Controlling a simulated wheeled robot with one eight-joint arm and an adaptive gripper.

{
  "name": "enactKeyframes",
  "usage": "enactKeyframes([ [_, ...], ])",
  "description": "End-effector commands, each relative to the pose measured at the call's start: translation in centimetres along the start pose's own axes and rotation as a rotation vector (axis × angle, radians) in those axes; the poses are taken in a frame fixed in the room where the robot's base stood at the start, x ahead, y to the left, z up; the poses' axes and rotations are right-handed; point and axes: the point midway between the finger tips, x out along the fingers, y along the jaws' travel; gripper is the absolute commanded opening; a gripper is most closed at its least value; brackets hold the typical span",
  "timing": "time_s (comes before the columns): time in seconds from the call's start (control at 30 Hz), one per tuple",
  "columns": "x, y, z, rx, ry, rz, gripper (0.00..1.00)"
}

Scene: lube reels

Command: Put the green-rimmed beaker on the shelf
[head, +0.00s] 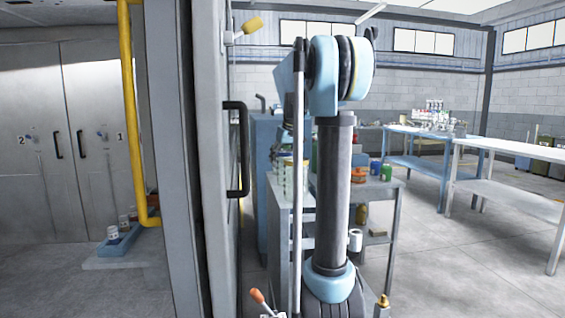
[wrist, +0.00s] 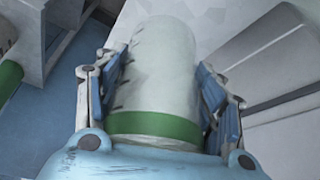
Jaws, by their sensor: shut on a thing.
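In the wrist view, my gripper (wrist: 160,82) is shut on a pale, whitish beaker (wrist: 162,60) with dark marks on its side. Its green rim (wrist: 155,126) lies nearest my palm, and a blue finger presses on each side. Another pale thing with a green band (wrist: 9,78) is cut off at the left edge. In the head view, a grey shelf unit (head: 392,200) stands behind my arm, with cans and jars on it.
A tall grey door with a black handle (head: 237,150) and a yellow pipe (head: 134,100) stand left of my arm. A blue tray (head: 118,240) with small containers sits low at left. Long tables (head: 510,190) stand at right. Grey floor (head: 450,270) is clear at the lower right.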

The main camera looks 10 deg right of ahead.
Motion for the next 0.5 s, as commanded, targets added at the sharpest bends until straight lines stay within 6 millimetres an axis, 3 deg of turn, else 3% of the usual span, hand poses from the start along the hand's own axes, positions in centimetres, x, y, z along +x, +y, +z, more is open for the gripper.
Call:
enactKeyframes([
  [0.17,0.06,0.02,0.02,0.0,0.0,0.0,0.38],
  [0.2,0.07,0.02,0.02,0.0,0.0,0.0,0.7],
  [0.27,0.06,0.03,0.02,0.0,0.0,0.0,0.83],
  [0.5,0.04,0.05,0.01,0.001,0.0,0.0,0.86],
])
